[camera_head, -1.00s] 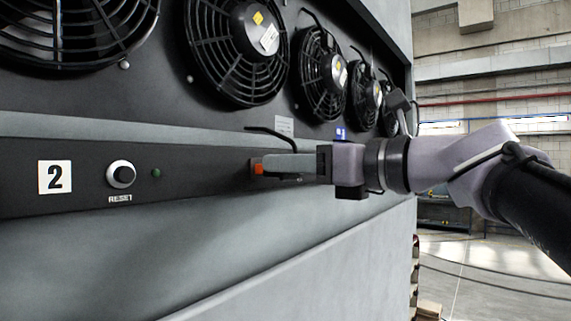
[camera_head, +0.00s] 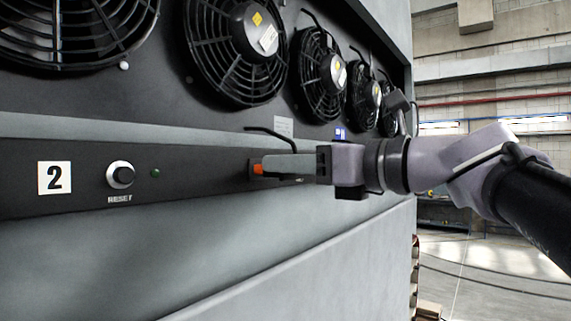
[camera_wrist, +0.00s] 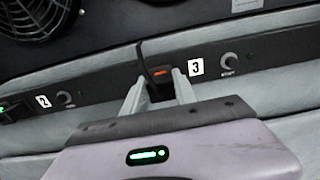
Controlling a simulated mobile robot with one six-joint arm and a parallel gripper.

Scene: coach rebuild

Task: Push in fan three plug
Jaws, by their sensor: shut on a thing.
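The fan three plug (camera_wrist: 158,74) is a dark body with an orange mark, at the panel strip just left of the "3" label (camera_wrist: 196,66) in the wrist view. A black cable rises from it. In the head view only its orange part (camera_head: 257,169) shows clearly, against the dark strip. My gripper (camera_wrist: 159,92) has its two grey fingers on either side of the plug and is shut on it. In the head view my gripper (camera_head: 268,165) reaches in from the right, roughly level. The fingers hide most of the plug, and I cannot tell how deep it sits.
Several caged fans (camera_head: 235,50) sit above. A black cable (camera_head: 272,135) juts out just above my fingers. The panel below is bare.

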